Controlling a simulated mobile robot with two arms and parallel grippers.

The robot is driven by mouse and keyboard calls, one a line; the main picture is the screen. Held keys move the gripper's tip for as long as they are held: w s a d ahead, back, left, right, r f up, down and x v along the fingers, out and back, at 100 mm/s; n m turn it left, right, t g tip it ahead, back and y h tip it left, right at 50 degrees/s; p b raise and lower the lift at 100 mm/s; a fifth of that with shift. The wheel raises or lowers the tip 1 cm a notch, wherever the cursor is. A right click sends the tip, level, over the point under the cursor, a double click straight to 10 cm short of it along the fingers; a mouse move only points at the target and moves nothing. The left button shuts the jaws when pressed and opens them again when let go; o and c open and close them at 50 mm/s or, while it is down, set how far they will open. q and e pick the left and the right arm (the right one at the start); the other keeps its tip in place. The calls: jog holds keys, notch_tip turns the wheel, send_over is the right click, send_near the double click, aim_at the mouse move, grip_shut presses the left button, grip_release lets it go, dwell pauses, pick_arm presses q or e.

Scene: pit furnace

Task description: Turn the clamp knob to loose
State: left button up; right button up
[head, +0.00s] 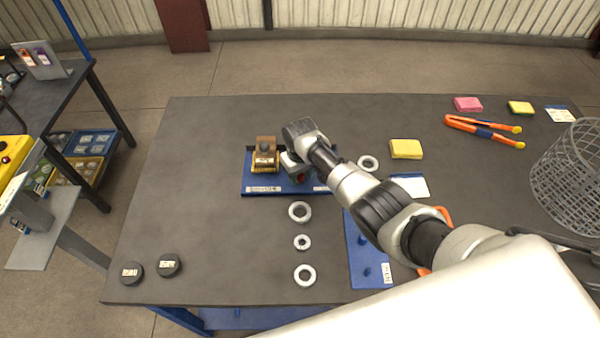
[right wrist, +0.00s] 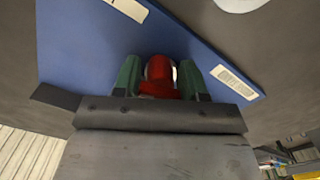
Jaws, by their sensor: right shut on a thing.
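The red clamp knob (right wrist: 160,84) sits between the two green fingers of my right gripper (right wrist: 160,76) in the right wrist view. The fingers are shut on it from both sides. In the head view my right gripper (head: 297,172) reaches down over the right part of a blue base plate (head: 262,188), and only a little red of the knob shows. A brown and yellow block fixture (head: 265,156) stands on the plate, left of the gripper. The knob's turn position cannot be told. My left gripper is not in view.
Metal rings (head: 300,211) lie in front of the plate, and one (head: 368,162) to its right. Two black discs (head: 169,264) lie at the table's front left. A yellow sponge (head: 406,149), orange tongs (head: 483,130) and a wire basket (head: 570,178) are on the right.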

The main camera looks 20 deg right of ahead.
dwell(0.5)
jog(key=o, duration=0.6)
jog(key=shift+o, duration=0.2)
notch_tip(320, 180, up, 11)
jog(key=shift+f, duration=0.1)
